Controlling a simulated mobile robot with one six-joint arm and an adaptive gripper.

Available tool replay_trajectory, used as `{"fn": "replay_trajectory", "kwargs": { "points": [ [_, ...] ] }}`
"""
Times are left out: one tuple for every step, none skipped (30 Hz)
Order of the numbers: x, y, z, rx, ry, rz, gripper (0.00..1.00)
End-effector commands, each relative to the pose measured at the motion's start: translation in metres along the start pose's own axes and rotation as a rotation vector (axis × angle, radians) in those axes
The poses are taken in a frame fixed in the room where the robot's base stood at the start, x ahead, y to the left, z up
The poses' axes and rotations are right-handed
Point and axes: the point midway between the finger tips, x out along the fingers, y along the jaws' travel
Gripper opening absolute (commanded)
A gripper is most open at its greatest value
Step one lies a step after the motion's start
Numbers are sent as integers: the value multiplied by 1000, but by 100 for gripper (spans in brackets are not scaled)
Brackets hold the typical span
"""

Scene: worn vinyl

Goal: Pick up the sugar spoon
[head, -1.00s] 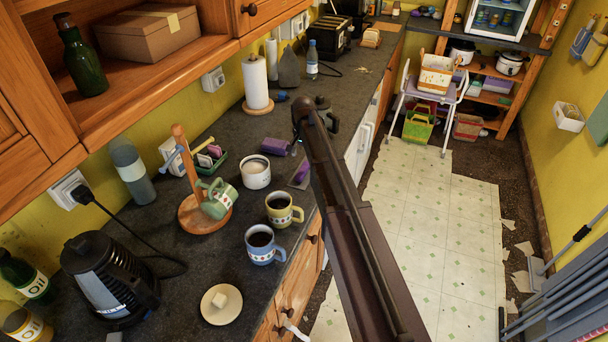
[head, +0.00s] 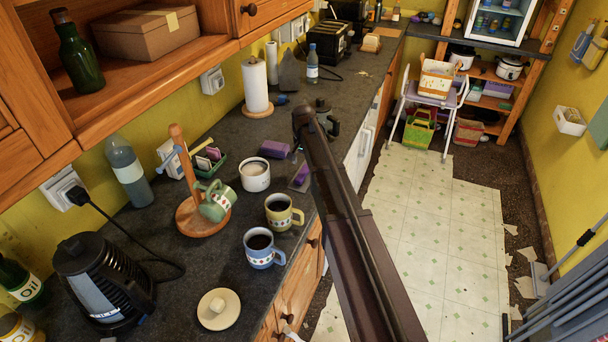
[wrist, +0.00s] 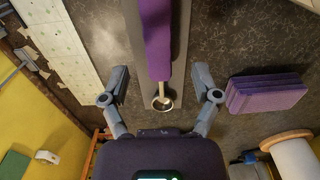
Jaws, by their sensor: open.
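In the wrist view a metal spoon (wrist: 162,102) shows its round bowl below the end of a purple strip (wrist: 158,40). The strip lies along a grey board (wrist: 137,45) on the counter, and I cannot tell whether the spoon's handle runs under it. My gripper (wrist: 161,88) is open and empty, with one finger on each side of the spoon's bowl and apart from it.
A purple block (head: 275,149) lies close by on the dark counter. A white sugar bowl (head: 255,178), yellow mug (head: 280,212), blue mug (head: 261,250) and wooden mug stand (head: 185,210) stand nearby.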

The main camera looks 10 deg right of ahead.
Motion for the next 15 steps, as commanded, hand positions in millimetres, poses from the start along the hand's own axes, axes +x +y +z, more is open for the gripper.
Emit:
{"fn": "replay_trajectory", "kwargs": {
  "points": [
    [7,0,-1,0,0,0,80],
    [10,0,-1,0,0,0,80],
    [13,0,-2,0,0,0,80],
    [15,1,-2,0,0,0,80],
    [18,1,-2,0,0,0,80],
    [21,1,-3,0,0,0,80],
    [23,1,-3,0,0,0,80],
    [25,1,-4,0,0,0,80],
    [28,1,-4,0,0,0,80],
    [30,1,-4,0,0,0,80],
    [33,1,-4,0,0,0,80],
    [35,1,-4,0,0,0,80],
    [37,1,-4,0,0,0,80],
    [38,1,-4,0,0,0,80],
    [40,1,-4,0,0,0,80]
  ]
}}
